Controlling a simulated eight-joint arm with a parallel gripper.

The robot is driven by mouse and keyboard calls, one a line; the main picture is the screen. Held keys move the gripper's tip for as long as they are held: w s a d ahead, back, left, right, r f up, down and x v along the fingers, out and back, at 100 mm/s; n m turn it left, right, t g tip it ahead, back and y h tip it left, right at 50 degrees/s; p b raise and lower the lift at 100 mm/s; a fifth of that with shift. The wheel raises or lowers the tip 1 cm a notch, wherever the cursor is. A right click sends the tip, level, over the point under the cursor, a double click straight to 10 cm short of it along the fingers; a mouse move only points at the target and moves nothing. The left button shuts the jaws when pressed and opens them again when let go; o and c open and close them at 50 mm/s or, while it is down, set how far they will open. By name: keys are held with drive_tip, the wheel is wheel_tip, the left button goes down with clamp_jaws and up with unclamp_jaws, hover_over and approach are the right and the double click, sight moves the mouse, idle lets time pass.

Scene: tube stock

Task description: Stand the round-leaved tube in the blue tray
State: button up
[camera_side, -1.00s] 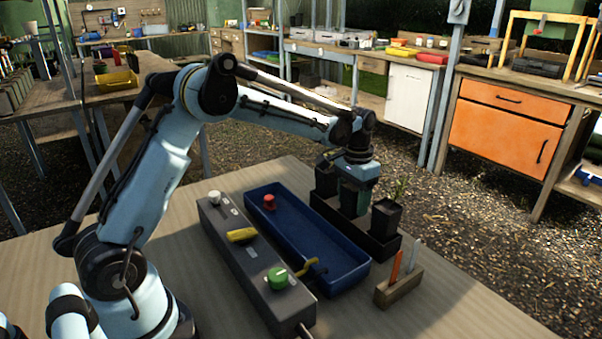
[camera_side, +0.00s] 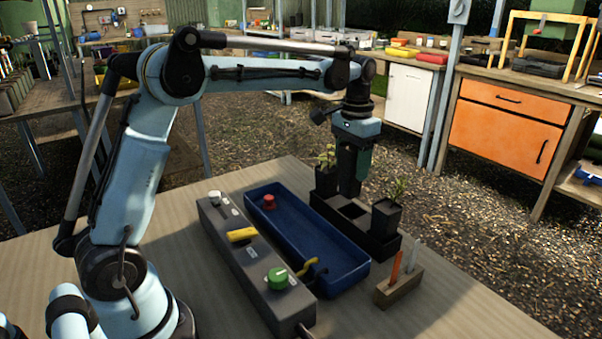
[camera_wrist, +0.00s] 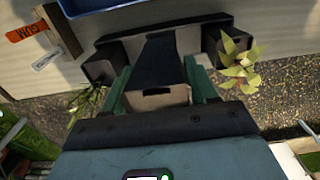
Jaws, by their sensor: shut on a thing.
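My gripper (camera_side: 356,160) points down and is shut on a dark square tube (camera_side: 347,182). It holds the tube upright over the black rack (camera_side: 378,247); I cannot tell if the bottom is fully clear. In the wrist view the green fingers grip the held tube (camera_wrist: 165,72) from both sides. Its plant is hidden, so I cannot see its leaf shape. The blue tray (camera_side: 345,278) lies left of the rack, with a red-capped item (camera_side: 269,202) at its far end and a yellow-handled tool (camera_side: 309,268) at its near left edge.
Two other tubes stand at the rack's ends: a broader-leaved plant (camera_side: 326,160) at the far end, a narrow-leaved one (camera_side: 397,189) at the near end. A grey control box (camera_side: 235,250) flanks the tray. A wooden block (camera_side: 399,289) holds upright labels. The tray's middle is clear.

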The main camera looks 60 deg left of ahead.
drive_tip(key=s+d+f, duration=0.1)
drive_tip(key=s, duration=1.1)
drive_tip(key=shift+w+d+f, duration=0.1)
drive_tip(key=shift+d+f, duration=0.05)
drive_tip(key=shift+f, duration=3.35)
drive_tip(key=shift+f, duration=0.35)
drive_tip(key=o, duration=1.2)
wheel_tip(320, 180, up, 12)
drive_tip(key=shift+r, duration=0.1)
